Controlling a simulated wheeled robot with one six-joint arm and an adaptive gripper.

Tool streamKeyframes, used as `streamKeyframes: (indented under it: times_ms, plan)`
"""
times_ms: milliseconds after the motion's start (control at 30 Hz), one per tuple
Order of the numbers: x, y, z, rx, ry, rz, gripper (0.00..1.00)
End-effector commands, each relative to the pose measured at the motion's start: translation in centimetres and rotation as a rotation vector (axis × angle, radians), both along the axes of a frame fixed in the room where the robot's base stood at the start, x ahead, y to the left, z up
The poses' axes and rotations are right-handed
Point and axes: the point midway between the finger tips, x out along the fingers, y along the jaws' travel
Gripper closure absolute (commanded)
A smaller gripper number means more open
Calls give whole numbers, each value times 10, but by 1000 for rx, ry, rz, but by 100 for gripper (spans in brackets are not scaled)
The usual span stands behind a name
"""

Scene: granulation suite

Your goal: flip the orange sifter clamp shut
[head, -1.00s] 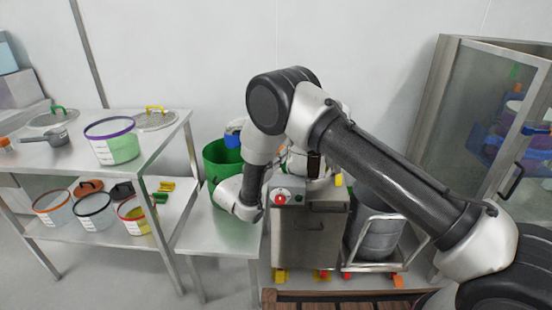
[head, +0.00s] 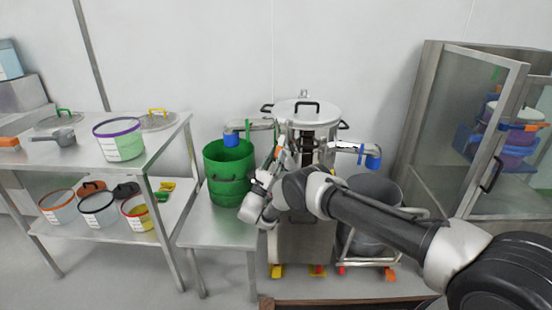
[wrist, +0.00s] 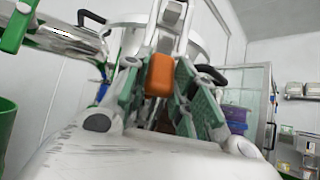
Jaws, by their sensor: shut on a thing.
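The sifter is a steel machine with a round pale lid (head: 308,112) and side handles, right of centre in the head view. Its orange clamp (wrist: 159,75) shows in the wrist view, in front of a steel bracket on the sifter's side. In the head view, a small orange bit of the clamp (head: 278,152) shows at the sifter's left side. My gripper (wrist: 160,90) has its green-padded fingers on either side of the orange clamp and is shut on it. In the head view the fingers are small and partly hidden by my wrist.
A green bucket (head: 229,188) stands on a low steel table (head: 215,228) left of the sifter. A blue-ended spout (head: 372,160) sticks out right, above a grey drum (head: 368,238). A glass-doored cabinet (head: 430,110) stands right; a shelf table (head: 165,143) stands left.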

Motion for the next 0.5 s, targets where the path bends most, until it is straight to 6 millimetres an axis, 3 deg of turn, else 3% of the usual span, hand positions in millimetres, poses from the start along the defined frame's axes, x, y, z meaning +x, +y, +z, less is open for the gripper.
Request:
streamKeyframes:
  times_ms: [433,467,500]
  plan:
    - [1,0,0,-4,-6,1,100]
    - [1,0,0,-4,-6,1,70]
    - [1,0,0,-4,-6,1,63]
